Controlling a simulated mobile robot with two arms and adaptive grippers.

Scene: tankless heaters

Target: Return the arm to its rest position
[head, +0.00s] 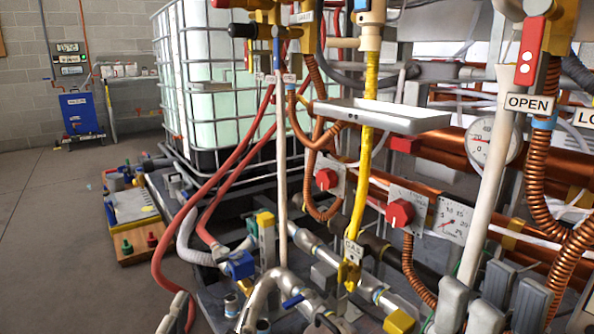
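No object is seen held.
Red knobs (400,212) and a round gauge (492,140) are at the right, with copper pipes behind. A white tray (383,116) juts out mid-picture. A caged white tank (217,80) stands behind red hoses (222,172). A blue box (81,113) is farther back; the left floor is mostly clear.

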